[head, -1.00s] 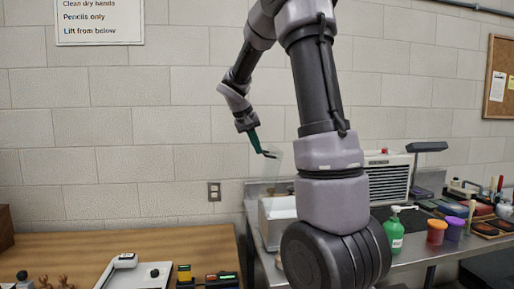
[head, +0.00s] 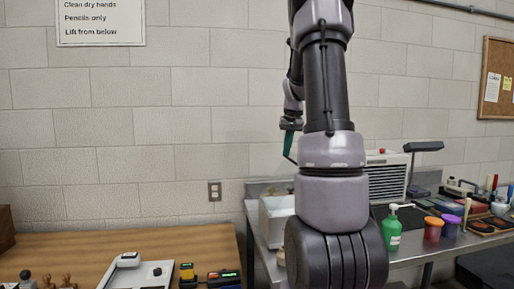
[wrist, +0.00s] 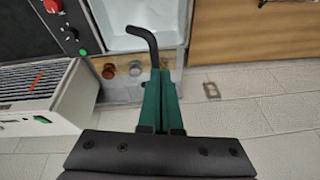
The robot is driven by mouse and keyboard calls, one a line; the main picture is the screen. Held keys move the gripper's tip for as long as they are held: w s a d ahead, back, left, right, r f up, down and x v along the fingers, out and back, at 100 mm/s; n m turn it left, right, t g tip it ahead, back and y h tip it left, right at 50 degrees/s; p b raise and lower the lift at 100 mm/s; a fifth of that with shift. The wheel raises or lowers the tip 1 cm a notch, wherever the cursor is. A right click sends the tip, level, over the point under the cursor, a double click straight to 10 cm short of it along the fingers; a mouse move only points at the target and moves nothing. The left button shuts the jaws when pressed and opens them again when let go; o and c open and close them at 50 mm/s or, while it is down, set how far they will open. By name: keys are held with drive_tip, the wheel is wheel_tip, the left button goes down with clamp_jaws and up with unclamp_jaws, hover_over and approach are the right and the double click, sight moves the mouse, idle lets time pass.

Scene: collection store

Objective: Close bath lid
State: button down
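The bath (head: 275,218) is a white, open-topped basin on the metal bench in the head view, partly hidden by my arm. Its pale inside also shows at the top of the wrist view (wrist: 130,15). I cannot clearly make out the lid; it may be see-through. My gripper (head: 289,150) is above the bath, close to my own arm in the head view. In the wrist view its green fingers (wrist: 160,95) are together around the end of a black bent rod (wrist: 149,42), which projects toward the bath. Whether the rod touches anything is unclear.
A white slatted unit (head: 388,178) stands right of the bath, with a green pump bottle (head: 391,233) and colored tubs (head: 440,228) in front. A wooden table (head: 130,245) is at left, and a block wall (head: 150,130) is behind.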

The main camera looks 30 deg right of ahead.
drive_tip(key=s+d+f+t+y, duration=0.1)
drive_tip(key=d+f+y, duration=0.2)
drive_tip(key=d+f, duration=0.1)
drive_tip(key=s+d+f+m+t+y, duration=0.1)
drive_tip(key=d+f+y, duration=0.2)
drive_tip(key=d+f, duration=0.2)
drive_tip(key=s+d+f+t+y, duration=0.1)
drive_tip(key=s+d+f+y, duration=0.1)
drive_tip(key=d+f, duration=0.2)
drive_tip(key=shift+d+f+m+y, duration=0.15)
drive_tip(key=shift+f+m+y, duration=0.15)
drive_tip(key=shift+f+y, duration=0.15)
drive_tip(key=shift+d+f+t+y, duration=0.25)
drive_tip(key=shift+f+t+y, duration=0.1)
drive_tip(key=shift+f, duration=0.6)
